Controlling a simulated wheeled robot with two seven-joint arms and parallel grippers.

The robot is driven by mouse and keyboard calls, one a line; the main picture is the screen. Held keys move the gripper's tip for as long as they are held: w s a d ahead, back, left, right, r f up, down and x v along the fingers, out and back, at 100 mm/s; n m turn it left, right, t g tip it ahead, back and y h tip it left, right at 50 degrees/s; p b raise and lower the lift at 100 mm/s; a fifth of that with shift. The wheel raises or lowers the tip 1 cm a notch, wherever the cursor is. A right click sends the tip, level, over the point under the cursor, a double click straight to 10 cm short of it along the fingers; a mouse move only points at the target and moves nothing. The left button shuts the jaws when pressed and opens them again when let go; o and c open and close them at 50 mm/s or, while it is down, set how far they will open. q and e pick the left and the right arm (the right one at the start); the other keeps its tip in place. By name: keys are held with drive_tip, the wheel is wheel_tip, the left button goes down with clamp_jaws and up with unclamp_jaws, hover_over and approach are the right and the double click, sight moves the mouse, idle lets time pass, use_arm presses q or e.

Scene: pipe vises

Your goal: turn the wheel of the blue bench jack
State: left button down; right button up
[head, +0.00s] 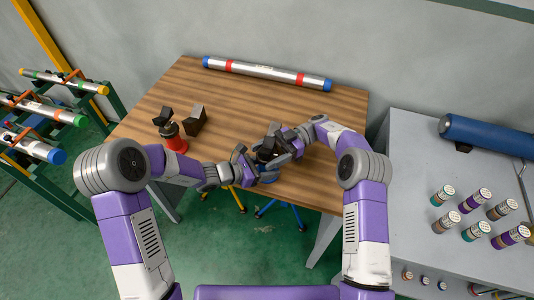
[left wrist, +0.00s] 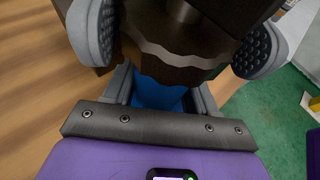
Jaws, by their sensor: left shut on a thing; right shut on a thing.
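The blue bench jack (head: 270,177) stands near the front edge of the wooden table, mostly hidden by my grippers. Its dark upper part (head: 266,153) shows between them. My left gripper (head: 250,164) is at its left side. In the left wrist view, the left fingers (left wrist: 175,45) lie on either side of a dark part with a wavy edge, and the blue body (left wrist: 158,94) shows below it. My right gripper (head: 277,144) is shut on the jack from the upper right. Which part each gripper holds is hard to see.
A pipe rack (head: 95,130) stands left. A grey bench (head: 410,170) at right bears several small cylinders and a blue roll (head: 485,135).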

drive_tip(key=shift+n+g+h, duration=0.6)
drive_tip(key=shift+n+g, duration=0.1)
drive_tip(key=shift+g, duration=0.2)
drive_tip(key=shift+r, duration=0.1)
drive_tip(key=o, duration=1)
wheel_tip(320, 180, up, 10)
drive_tip(key=shift+f, duration=0.1)
